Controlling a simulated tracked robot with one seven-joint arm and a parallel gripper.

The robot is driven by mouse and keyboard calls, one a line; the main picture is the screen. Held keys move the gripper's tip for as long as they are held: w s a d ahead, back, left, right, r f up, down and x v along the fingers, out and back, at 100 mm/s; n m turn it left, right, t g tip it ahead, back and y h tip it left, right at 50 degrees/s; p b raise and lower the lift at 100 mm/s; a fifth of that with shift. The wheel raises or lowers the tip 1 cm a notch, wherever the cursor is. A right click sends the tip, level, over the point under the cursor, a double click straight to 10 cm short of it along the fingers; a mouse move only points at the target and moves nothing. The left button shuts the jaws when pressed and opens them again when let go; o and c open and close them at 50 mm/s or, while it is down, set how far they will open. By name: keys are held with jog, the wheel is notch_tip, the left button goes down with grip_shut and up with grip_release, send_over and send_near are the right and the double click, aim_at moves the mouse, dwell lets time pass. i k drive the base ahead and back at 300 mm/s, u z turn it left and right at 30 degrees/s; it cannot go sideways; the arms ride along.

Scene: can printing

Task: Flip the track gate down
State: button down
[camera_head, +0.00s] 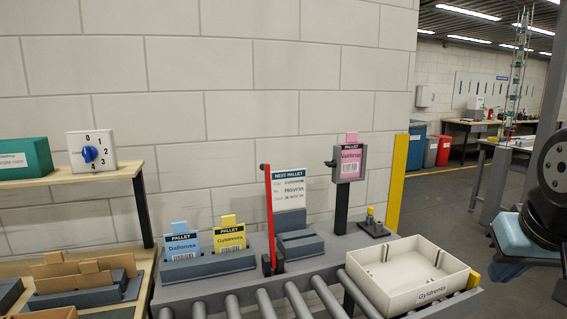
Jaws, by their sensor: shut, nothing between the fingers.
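The track gate is a thin red bar (270,215) standing upright at the back edge of the roller track (262,302). Its foot is in a dark bracket (273,265), and a small dark knob (264,168) sits at its top. My gripper is not in view. A dark rounded part of my arm shows at the right edge, well away from the gate.
A cream tray (375,291) labelled Gyldrents sits on the track right of the gate. Blue (183,247) and yellow (229,238) pallet cards stand left of it. A pink card (351,162) hangs on a dark post. A yellow post (399,185) rises behind the tray.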

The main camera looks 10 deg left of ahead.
aim_at(265, 168)
jog(key=u, duration=0.2)
jog(key=i, duration=0.85)
jog(key=z, duration=0.1)
